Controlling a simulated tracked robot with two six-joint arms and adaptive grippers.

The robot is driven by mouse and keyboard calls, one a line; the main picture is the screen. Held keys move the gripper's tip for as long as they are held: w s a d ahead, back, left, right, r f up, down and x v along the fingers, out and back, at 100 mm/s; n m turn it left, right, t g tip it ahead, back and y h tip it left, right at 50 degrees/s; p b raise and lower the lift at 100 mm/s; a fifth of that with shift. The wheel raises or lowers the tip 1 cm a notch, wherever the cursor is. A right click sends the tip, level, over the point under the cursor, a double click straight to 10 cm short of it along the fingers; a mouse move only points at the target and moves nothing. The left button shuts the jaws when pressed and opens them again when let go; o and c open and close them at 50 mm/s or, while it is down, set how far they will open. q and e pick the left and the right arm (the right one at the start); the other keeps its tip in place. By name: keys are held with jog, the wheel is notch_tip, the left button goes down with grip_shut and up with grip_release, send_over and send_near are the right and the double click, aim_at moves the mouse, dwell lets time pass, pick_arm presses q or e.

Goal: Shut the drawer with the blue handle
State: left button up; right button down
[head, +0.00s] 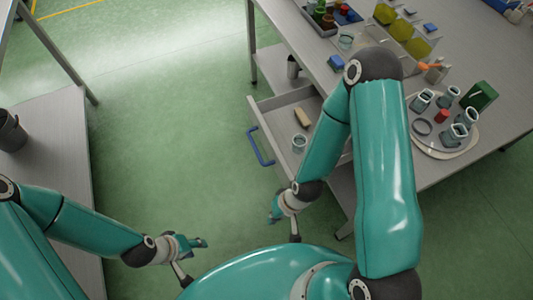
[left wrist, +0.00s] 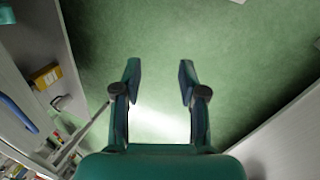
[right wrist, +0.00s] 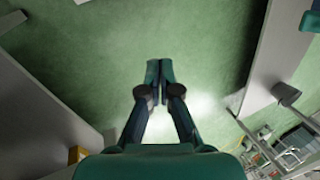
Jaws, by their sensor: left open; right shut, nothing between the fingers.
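The drawer (head: 277,123) is pulled out from under the grey bench on its left side. Its blue handle (head: 260,147) runs along the drawer's outer front and is not touched by either gripper. A blue bar that looks like this handle (left wrist: 18,112) shows at the left edge of the left wrist view. My right arm hides the drawer's right part. My right gripper (head: 273,215) is shut and empty, below the handle in the head view; its fingertips meet in the right wrist view (right wrist: 160,72). My left gripper (head: 204,243) is open and empty, lower left of the handle; its fingers (left wrist: 160,76) stand apart.
A tan block (head: 302,117) and a small jar (head: 299,142) are in the drawer. The bench top (head: 463,62) carries a round tray (head: 455,150) with several cups. Another table (head: 62,135) stands at the left. Green floor (head: 170,130) lies clear between.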

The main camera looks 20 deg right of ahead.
pick_arm(q)
jog(key=o, duration=0.3)
jog(key=shift+o, duration=1.4)
jog(key=shift+f, duration=0.15)
jog(key=shift+o, duration=0.6)
notch_tip(320, 180, down, 2)
jog(key=shift+f+b, duration=0.1)
jog(key=shift+b, duration=1.15)
pick_arm(e)
jog(key=n+h+b, duration=0.4)
jog(key=n+h, duration=0.4)
jog(key=n, duration=1.2)
send_near(264, 163)
jog(key=shift+g, duration=0.3)
jog(key=x, duration=0.5)
jog(key=d+x, duration=0.1)
jog(key=x, duration=0.1)
jog(key=shift+w, duration=0.25)
pick_arm(q)
jog(key=shift+d+f, duration=0.1)
jog(key=shift+f, duration=2)
pick_arm(e)
jog(key=shift+d, duration=0.65)
